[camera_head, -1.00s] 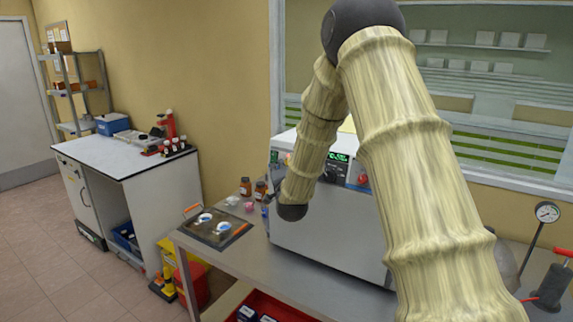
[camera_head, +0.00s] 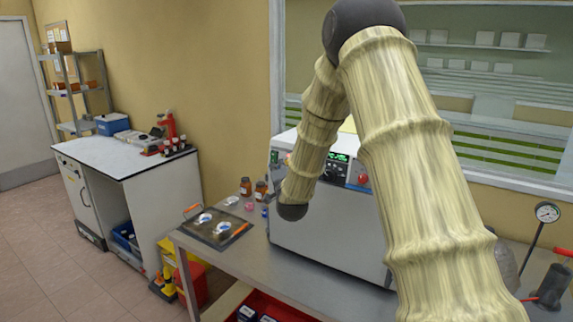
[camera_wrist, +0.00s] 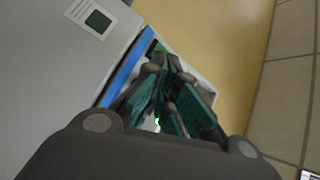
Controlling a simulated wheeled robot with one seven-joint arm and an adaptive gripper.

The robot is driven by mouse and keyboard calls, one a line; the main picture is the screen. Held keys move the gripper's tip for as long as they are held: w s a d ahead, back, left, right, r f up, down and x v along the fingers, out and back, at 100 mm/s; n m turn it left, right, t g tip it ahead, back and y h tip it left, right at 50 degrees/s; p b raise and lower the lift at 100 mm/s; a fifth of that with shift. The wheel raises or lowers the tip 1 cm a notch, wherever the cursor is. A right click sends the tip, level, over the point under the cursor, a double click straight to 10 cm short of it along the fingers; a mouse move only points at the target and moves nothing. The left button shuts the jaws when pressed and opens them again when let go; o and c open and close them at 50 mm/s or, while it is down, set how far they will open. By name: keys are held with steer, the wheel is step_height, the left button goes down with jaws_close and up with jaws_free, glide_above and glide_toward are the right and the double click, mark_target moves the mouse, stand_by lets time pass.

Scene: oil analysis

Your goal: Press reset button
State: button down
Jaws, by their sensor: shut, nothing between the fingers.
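A grey box-shaped instrument (camera_head: 325,235) stands on the bench, partly behind my arm. Its front panel has a lit green display (camera_head: 338,157), dark controls below it and a round red button (camera_head: 362,178) at the right. No reset label is readable.
A tray (camera_head: 215,230) with two white-and-blue dishes and brown bottles (camera_head: 246,187) stand left of the instrument. A pressure gauge (camera_head: 547,213) and dark cylinder (camera_head: 553,285) stand at the right. A white-topped cabinet (camera_head: 120,155) is farther left.

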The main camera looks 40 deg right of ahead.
steer(key=shift+w+d+f+b, duration=0.1)
steer(key=shift+w+d+b, duration=0.15)
steer(key=shift+d+b, duration=0.3)
stand_by(0.9)
stand_by(0.4)
steer(key=shift+s+a, duration=0.3)
steer(key=shift+a, duration=0.3)
steer(key=shift+a, duration=0.1)
steer(key=shift+s+a+r+b, duration=0.15)
steer(key=shift+s+a+r, duration=0.15)
steer(key=shift+a, duration=0.45)
steer(key=shift+s+a+r+b, duration=0.15)
steer(key=shift+s+a, duration=0.2)
steer(key=shift+a, duration=0.35)
steer(key=shift+s+a+r+b, duration=0.15)
steer(key=shift+s+a+r, duration=0.15)
steer(key=shift+a, duration=0.45)
steer(key=shift+f, duration=0.1)
